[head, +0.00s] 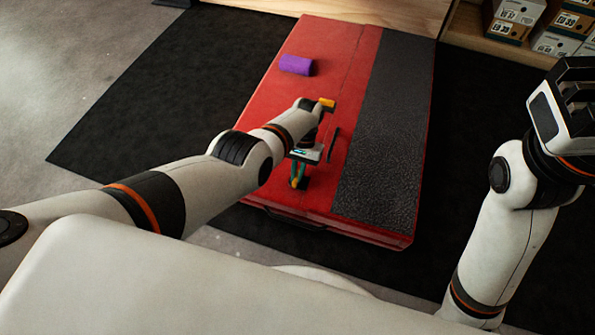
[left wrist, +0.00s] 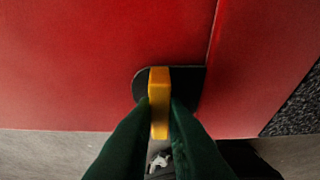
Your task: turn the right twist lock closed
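A yellow twist lock (left wrist: 159,100) on a dark rounded plate (left wrist: 141,82) stands on the red case (left wrist: 70,60), near its edge, in the left wrist view. Its long side runs up and down in that view. My left gripper (left wrist: 160,112) has its green fingers against both sides of it. In the head view my left gripper (head: 299,172) points down at the near part of the red case (head: 305,50), and only a bit of yellow shows at its fingertips. A second yellow piece (head: 327,103) shows beyond my left wrist. My right gripper (head: 575,95) is raised at the right, away from the case.
A purple roll (head: 296,65) lies on the far left of the case. A black textured strip (head: 385,130) covers the case's right side, and a thin dark bar (head: 332,146) lies beside my gripper. Shoe boxes (head: 560,25) fill a shelf at the back right.

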